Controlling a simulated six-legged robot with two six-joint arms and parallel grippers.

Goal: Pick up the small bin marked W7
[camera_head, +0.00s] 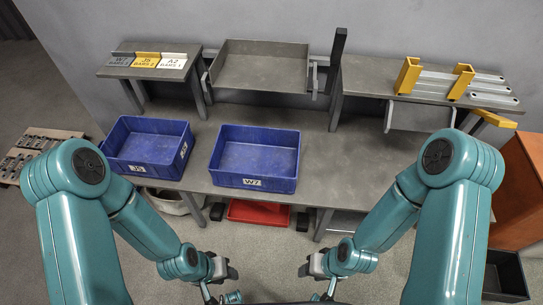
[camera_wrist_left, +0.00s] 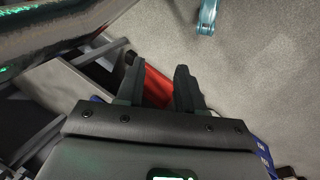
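The blue bin marked W7 (camera_head: 225,178) stands on the grey bench, near its front edge, with its white label on the front wall. It is upright and looks empty. My left gripper (camera_head: 234,271) is low in front of the bench, below and apart from the bin. In the left wrist view its two dark fingers (camera_wrist_left: 159,70) are apart with nothing held between them. My right gripper (camera_head: 303,268) is also low in front of the bench, to the right and clear of the bin; its finger gap is too small to judge.
A second blue bin marked J5 (camera_head: 118,160) stands left of W7. A red bin (camera_head: 258,212) is under the bench; a red surface (camera_wrist_left: 154,90) shows beyond the left fingers. The bench right of W7 (camera_head: 350,165) is clear.

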